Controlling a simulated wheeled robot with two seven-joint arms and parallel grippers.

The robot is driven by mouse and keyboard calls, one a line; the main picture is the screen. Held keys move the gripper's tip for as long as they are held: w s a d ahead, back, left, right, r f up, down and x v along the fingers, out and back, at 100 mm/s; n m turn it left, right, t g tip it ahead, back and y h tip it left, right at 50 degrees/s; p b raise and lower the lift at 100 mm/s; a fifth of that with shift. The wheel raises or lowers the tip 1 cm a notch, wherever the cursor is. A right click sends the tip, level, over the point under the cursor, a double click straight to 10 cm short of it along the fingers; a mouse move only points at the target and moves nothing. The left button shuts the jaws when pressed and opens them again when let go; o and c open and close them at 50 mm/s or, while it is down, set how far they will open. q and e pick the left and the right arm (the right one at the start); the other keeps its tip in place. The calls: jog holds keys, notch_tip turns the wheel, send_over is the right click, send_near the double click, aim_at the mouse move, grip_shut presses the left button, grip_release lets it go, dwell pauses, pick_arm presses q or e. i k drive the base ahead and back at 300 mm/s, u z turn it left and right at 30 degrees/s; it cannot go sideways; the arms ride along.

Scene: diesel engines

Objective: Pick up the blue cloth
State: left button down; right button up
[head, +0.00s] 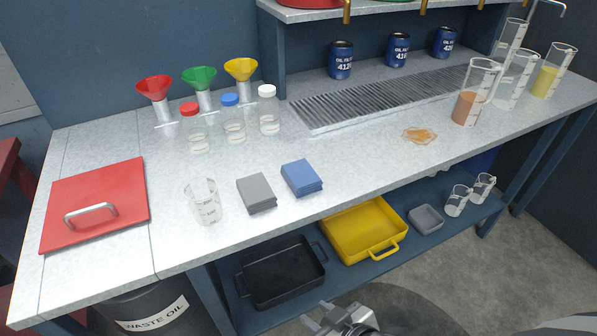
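The blue cloth (302,178) is a folded, thick square on the grey metal bench top, near the front edge. It lies just right of a similar grey folded cloth (257,194), with a small gap between them. My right gripper (316,316) shows at the bottom edge of the head view, below and in front of the bench and well apart from the cloth. Its two fingers look spread, with nothing between them. My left gripper is not in view.
A clear beaker (203,201) stands left of the grey cloth. Capped bottles (234,120) stand behind. A red lid with a handle (97,202) lies at left. An oil puddle (420,135) is at right. The lower shelf holds a black tray (280,272) and a yellow tray (362,228).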

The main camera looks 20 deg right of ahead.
aim_at(302, 180)
jog(key=z, duration=1)
jog(key=k, duration=1.25)
jog(key=z, duration=0.65)
jog(key=i, duration=1.6)
jog(key=u, duration=0.7)
